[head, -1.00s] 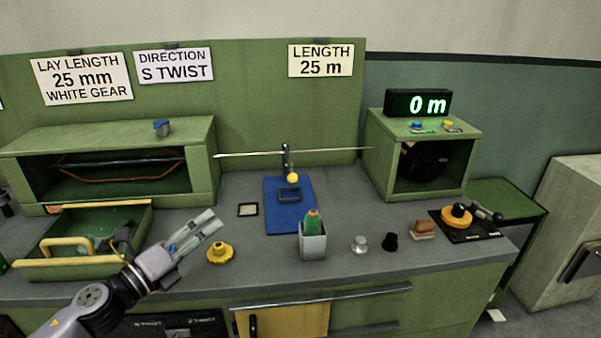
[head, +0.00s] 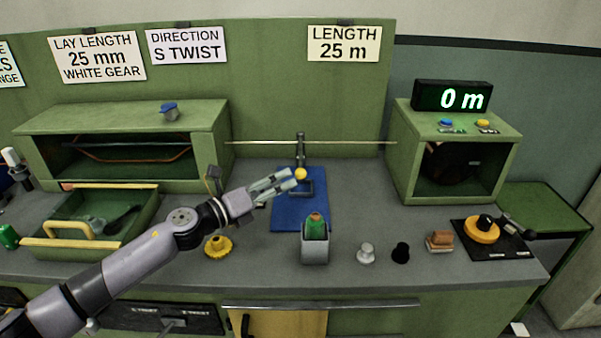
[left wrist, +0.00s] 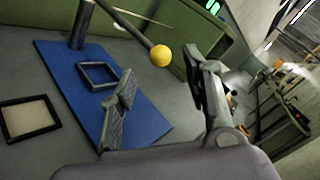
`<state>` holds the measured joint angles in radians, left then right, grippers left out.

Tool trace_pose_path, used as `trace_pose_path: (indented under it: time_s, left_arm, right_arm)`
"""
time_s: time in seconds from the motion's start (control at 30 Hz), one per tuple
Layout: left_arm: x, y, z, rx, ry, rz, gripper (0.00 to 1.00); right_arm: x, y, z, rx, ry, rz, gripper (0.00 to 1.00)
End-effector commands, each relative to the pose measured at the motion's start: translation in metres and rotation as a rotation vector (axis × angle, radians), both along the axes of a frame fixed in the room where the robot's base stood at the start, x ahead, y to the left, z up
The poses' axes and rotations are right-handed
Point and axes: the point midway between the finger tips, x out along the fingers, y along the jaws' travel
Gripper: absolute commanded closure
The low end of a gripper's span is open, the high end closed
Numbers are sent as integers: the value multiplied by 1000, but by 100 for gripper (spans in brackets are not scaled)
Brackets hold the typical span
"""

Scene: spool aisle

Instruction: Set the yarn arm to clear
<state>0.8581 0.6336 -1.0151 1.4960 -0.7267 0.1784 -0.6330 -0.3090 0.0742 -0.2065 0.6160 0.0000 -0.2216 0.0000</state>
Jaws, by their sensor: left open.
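The yarn arm is a dark lever with a yellow ball (head: 301,174) at its end, on a dark post (head: 300,147) at the back of a blue mat (head: 287,215). In the left wrist view the lever slants down to the yellow ball (left wrist: 161,56). My left gripper (head: 292,179) is open and its fingertips are close to the ball in the head view. In the left wrist view the ball shows in the gap beyond the open fingers (left wrist: 165,92), with no clear contact. My right gripper is not in view.
A thin yarn line (head: 350,143) runs across behind the post. A grey cup with a green bottle (head: 316,228) stands at the mat's front. A yellow gear (head: 218,246) lies below my left arm. A green box with a 0 m display (head: 452,97) stands to the right.

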Motion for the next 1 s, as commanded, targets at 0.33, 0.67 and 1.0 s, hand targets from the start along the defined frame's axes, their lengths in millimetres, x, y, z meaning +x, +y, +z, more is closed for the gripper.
trace_pose_path:
  time_s: [0.33,0.67,1.0]
  left_arm:
    - [38,-45,-2,-1,0,-1,56]
    - [44,-52,0,0,0,0,56]
    - [44,-52,-1,0,0,0,72]
  right_arm:
    - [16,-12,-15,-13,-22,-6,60]
    - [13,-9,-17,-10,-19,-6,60]
    - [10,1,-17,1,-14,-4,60]
